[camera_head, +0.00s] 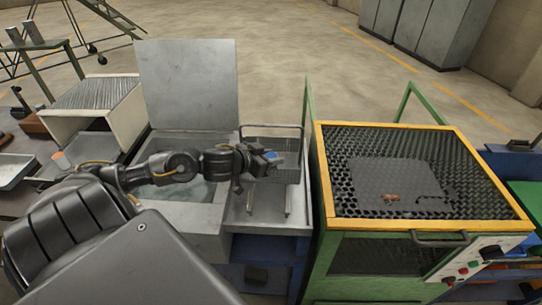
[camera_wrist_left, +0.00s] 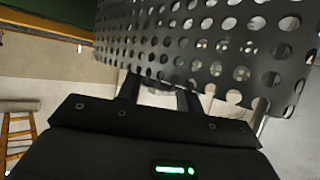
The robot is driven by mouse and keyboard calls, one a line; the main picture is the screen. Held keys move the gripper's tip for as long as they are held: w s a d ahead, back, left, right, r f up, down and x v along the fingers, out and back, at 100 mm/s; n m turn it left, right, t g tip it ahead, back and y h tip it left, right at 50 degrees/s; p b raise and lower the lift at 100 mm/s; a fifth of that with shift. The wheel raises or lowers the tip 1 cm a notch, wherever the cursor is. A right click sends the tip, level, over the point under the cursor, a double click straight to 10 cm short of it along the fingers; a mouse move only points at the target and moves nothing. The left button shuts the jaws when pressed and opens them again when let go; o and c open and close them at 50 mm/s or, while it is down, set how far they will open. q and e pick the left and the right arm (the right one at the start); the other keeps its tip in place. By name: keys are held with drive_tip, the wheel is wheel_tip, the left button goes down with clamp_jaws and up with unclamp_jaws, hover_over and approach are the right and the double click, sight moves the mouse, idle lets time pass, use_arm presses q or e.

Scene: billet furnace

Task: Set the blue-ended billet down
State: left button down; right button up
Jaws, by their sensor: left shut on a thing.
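My left gripper (camera_head: 262,160) reaches in from the left and is shut on the blue-ended billet; its blue end (camera_head: 271,155) shows at the fingertips. The gripper and billet are at the perforated basket (camera_head: 290,174), over its left part in the head view. I cannot tell whether the billet touches the basket. In the left wrist view, the two fingers (camera_wrist_left: 157,92) have a grey piece between them, and the perforated basket wall (camera_wrist_left: 215,45) fills the space just beyond. Most of the billet is hidden by the fingers. My right gripper is not in view.
A tank with a raised lid (camera_head: 188,85) stands behind my left arm. A metal tray with rails (camera_head: 262,215) lies below the basket. A ribbed-top box (camera_head: 95,95) is at left.

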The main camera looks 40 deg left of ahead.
use_arm(q)
drive_tip(key=shift+f, duration=0.2)
drive_tip(key=c, duration=0.9)
unclamp_jaws()
drive_tip(key=shift+s+f, duration=0.1)
drive_tip(key=shift+r, duration=0.55)
drive_tip(key=shift+p+v, duration=1.05)
drive_tip(key=shift+v, duration=4.95)
